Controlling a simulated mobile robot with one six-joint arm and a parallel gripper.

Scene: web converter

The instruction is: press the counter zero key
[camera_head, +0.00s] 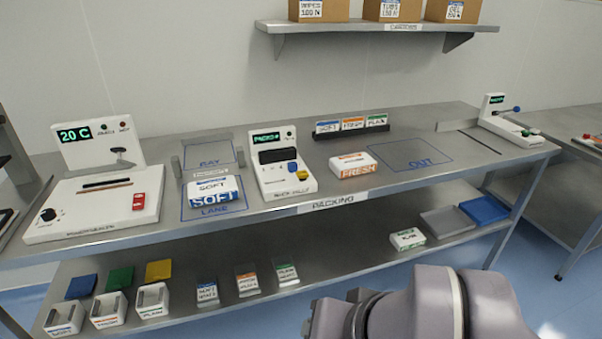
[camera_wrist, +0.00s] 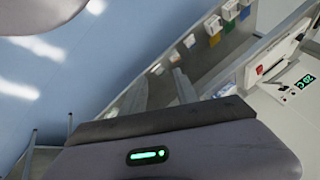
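The white counter unit (camera_head: 280,165) stands at the middle of the packing bench in the head view, with a green-lit display (camera_head: 267,137) on top that seems to read PACKED and a digit. On its front right are a blue key (camera_head: 292,168) and a yellow key (camera_head: 302,185); their lettering is too small to tell which one is zero.
A SOFT pack (camera_head: 213,190) lies left of the counter, a FRESH pack (camera_head: 353,165) right of it. A white unit reading 20 C (camera_head: 95,185) stands at the left. A label rack (camera_head: 352,126) stands behind. The OUT area (camera_head: 410,155) is clear.

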